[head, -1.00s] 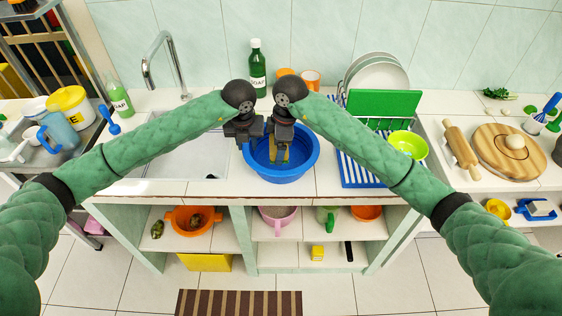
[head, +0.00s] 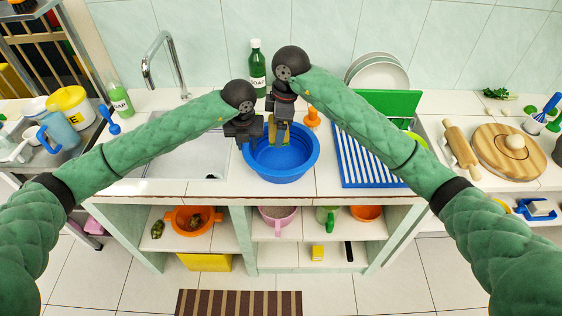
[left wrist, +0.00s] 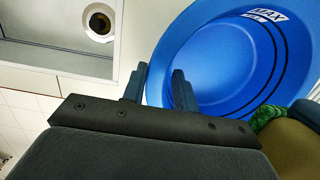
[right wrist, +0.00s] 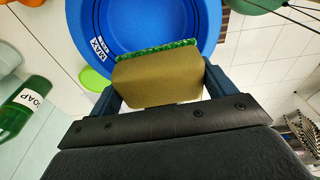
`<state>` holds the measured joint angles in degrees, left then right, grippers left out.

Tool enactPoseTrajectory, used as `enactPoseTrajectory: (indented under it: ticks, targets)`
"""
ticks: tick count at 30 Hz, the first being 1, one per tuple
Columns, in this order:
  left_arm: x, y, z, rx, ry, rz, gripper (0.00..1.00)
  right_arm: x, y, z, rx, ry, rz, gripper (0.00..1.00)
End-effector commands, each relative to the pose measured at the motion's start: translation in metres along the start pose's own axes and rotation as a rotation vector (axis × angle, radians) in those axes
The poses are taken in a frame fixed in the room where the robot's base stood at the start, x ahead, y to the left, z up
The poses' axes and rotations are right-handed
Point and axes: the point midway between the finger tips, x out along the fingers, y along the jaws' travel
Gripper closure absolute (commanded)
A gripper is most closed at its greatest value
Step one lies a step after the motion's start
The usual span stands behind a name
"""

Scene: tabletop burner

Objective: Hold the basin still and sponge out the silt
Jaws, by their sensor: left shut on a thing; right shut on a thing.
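The blue basin (head: 291,172) stands on the counter right of the sink. My left gripper (head: 247,143) is at its left rim; in the left wrist view its two fingers (left wrist: 158,88) are shut on the rim wall. My right gripper (head: 279,122) is shut on a yellow-brown sponge (right wrist: 157,82) with a green scrubbing face (right wrist: 157,50). The sponge is at the far side of the basin in the head view; I cannot tell if it touches. The visible inside of the basin is plain blue; no silt shows. Part of the inside is hidden by the sponge.
The sink (head: 181,153) is to the left under a tap (head: 163,62). A green soap bottle (head: 257,70) stands behind the basin. A small orange object (head: 312,118) and a blue-striped dish rack (head: 368,160) are to the right. Bare counter lies before the basin.

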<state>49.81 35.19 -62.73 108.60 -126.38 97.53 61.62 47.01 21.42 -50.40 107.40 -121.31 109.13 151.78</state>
Motion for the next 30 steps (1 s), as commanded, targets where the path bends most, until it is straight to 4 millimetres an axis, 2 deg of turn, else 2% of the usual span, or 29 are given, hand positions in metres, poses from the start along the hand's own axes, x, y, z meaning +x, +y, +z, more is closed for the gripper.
enactPoseTrajectory:
  ticks: [14, 15, 18, 30]
  targets:
    - [0.002, 0.0003, -0.001, 0.0, 0.003, 0.002, 1.0, -0.0003, 0.0, 0.0, 0.0, 0.0, 0.0, 0.67]
    - [0.0019, 0.0003, -0.001, 0.0, 0.003, 0.002, 0.63, -0.0003, -0.0001, 0.0, 0.0, 0.0, 0.0, 0.67]
    - [0.0015, 0.0003, -0.0007, 0.0, 0.002, 0.001, 0.46, -0.0003, 0.0, 0.0, 0.0, 0.0, 0.0, 0.67]
    - [-0.0029, 0.0001, 0.0, 0.0, 0.0, 0.0, 0.46, -0.0006, 0.0, 0.0, 0.0, 0.0, 0.0, 0.67]
